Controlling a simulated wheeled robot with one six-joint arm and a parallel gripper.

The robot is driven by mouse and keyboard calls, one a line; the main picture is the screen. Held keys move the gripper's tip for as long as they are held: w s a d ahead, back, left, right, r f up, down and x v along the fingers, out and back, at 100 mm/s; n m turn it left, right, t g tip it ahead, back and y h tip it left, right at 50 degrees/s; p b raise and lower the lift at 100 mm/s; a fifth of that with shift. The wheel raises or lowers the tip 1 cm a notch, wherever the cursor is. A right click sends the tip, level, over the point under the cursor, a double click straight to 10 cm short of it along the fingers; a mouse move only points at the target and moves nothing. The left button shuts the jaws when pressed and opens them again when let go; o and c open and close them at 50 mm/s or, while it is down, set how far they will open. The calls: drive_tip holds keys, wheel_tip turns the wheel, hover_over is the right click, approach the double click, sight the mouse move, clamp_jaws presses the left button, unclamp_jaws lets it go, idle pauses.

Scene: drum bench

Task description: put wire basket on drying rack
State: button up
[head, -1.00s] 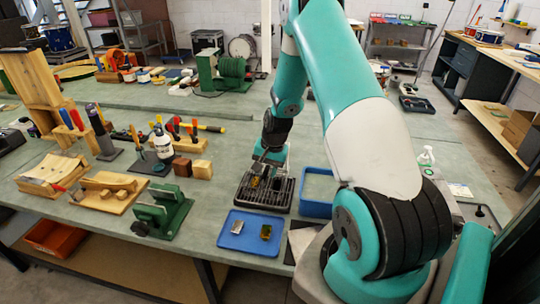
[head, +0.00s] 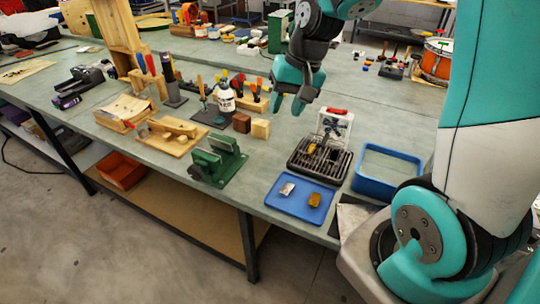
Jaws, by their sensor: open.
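The drying rack (head: 301,168) is a black slatted tray on the bench, right of centre. A small dark wire-like basket (head: 325,151) appears to sit on its slats towards the back, with a brass-coloured piece (head: 312,148) in or against it. Its outline blends with the black slats, so its exact seating is hard to tell. My gripper (head: 288,106) is open and empty, pointing down above the bench, up and to the left of the rack and apart from it.
A blue tray (head: 275,202) with a grey and a brass part lies in front of the rack. A blue open tub (head: 368,185) stands right of it. A white-framed case with a red top (head: 336,116) stands behind. A green vise-like fixture (head: 217,163) and wooden blocks (head: 260,129) are left.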

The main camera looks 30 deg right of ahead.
drive_tip(key=s+a+r+n+g, duration=0.1)
drive_tip(key=s+a+r+n, duration=0.2)
drive_tip(key=s+a+n, duration=0.2)
drive_tip(key=s+a+r+n+y, duration=0.1)
drive_tip(key=s+a+r+n, duration=0.2)
drive_tip(key=s+a+n, duration=0.3)
drive_tip(key=s+a, duration=0.5)
drive_tip(key=s, duration=0.2)
drive_tip(key=shift+s+a+r+g+y, duration=0.15)
drive_tip(key=shift+s+a+g+y, duration=0.15)
drive_tip(key=shift+a+g, duration=0.1)
drive_tip(key=shift+w, duration=0.1)
idle(4.7)
